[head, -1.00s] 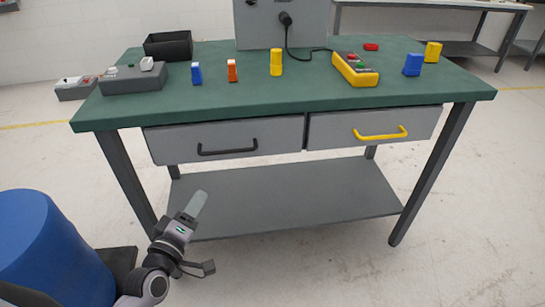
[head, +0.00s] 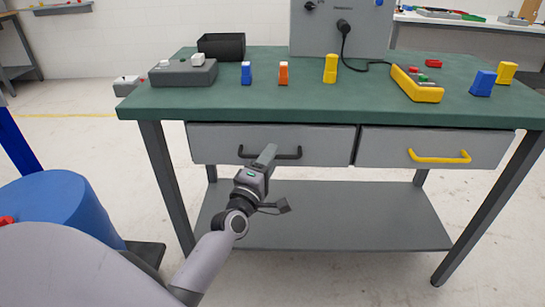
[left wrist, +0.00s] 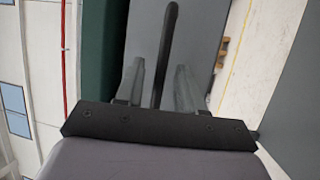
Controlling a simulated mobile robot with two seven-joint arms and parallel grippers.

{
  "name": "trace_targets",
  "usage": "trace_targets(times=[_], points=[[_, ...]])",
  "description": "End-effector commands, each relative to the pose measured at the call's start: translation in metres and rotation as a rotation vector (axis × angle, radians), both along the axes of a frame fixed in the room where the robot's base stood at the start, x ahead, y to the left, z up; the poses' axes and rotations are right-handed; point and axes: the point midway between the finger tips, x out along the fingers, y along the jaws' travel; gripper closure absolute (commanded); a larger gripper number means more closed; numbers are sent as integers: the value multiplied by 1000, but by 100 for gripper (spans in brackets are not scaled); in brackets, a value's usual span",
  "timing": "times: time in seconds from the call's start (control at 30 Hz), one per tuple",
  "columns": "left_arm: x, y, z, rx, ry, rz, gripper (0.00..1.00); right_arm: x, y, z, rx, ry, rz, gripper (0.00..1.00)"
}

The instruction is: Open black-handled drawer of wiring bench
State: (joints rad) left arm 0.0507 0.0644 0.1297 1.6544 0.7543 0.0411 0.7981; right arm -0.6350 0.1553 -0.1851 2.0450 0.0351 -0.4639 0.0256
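The wiring bench (head: 350,112) has a green top and two grey drawers side by side. The left drawer (head: 215,145) has a black bar handle (head: 290,156) and looks shut, its front level with the other drawer's. My left gripper (head: 267,152) is at the middle of this handle and covers part of it. In the left wrist view my left gripper (left wrist: 160,68) is open, with one finger on each side of the black handle (left wrist: 169,40). Gaps show between fingers and bar. My right gripper is not in view.
The right drawer (head: 380,147) has a yellow handle (head: 440,157) and is shut. A grey lower shelf (head: 340,215) and bench legs stand below. A blue barrel (head: 60,210) stands at the left. Several small items are on the bench top.

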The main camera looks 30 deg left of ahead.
Motion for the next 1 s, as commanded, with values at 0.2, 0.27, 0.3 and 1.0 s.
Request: trace_targets(times=[0.2,0.27,0.3,1.0], points=[[13,2,2,2,1,-1,62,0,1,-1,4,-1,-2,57],[14,2,2,2,1,-1,62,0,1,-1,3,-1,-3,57],[14,2,2,2,1,-1,62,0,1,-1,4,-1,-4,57],[2,-5,3,1,3,-1,100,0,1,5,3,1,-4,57]])
